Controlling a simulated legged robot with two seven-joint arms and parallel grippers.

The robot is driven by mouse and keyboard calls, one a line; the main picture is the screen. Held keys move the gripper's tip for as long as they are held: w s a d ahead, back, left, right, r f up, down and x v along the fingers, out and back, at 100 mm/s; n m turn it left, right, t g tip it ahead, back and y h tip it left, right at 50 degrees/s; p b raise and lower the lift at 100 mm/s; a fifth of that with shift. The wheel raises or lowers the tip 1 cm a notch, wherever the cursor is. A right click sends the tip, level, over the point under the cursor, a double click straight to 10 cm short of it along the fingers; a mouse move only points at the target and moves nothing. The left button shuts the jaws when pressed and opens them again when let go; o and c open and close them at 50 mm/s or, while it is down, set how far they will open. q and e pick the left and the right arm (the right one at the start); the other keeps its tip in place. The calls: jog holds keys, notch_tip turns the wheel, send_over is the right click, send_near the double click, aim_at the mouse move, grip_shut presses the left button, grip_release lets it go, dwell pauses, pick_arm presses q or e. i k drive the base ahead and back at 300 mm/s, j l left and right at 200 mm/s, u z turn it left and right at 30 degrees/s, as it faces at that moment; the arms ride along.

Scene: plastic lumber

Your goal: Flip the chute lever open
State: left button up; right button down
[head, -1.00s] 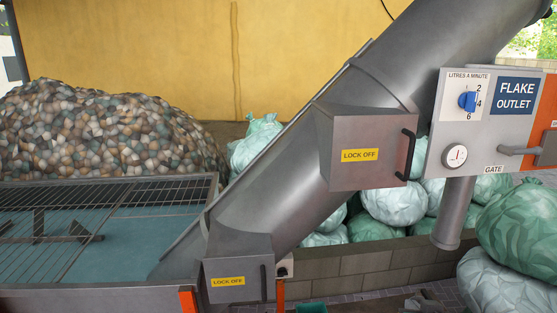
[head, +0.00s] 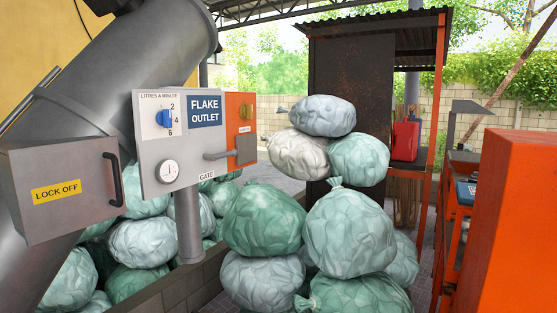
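A grey panel (head: 183,140) marked FLAKE OUTLET is mounted by a large sloping grey chute (head: 120,80) on the left. Its grey lever (head: 224,154) lies roughly level at the panel's lower right, just above the GATE label (head: 206,176). The lever's right end reaches an orange side plate (head: 241,110). A blue dial (head: 164,119) and a round gauge (head: 169,171) are on the panel. A grey outlet pipe (head: 189,225) hangs below it. Neither of my grippers shows.
Several filled bags (head: 350,240) are piled right of the outlet pipe, and more lie behind a low block wall. A LOCK OFF box (head: 60,187) with a black handle is at left. A red can (head: 405,139) stands on a shelf. A large orange block (head: 520,220) fills the right edge.

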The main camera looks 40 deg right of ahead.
aim_at(233, 152)
jog(key=z, duration=0.85)
jog(key=i+l+z, duration=0.3)
jog(key=i, duration=0.45)
jog(key=i+j+z, duration=0.1)
jog(key=i+z, duration=0.25)
jog(key=i, duration=0.45)
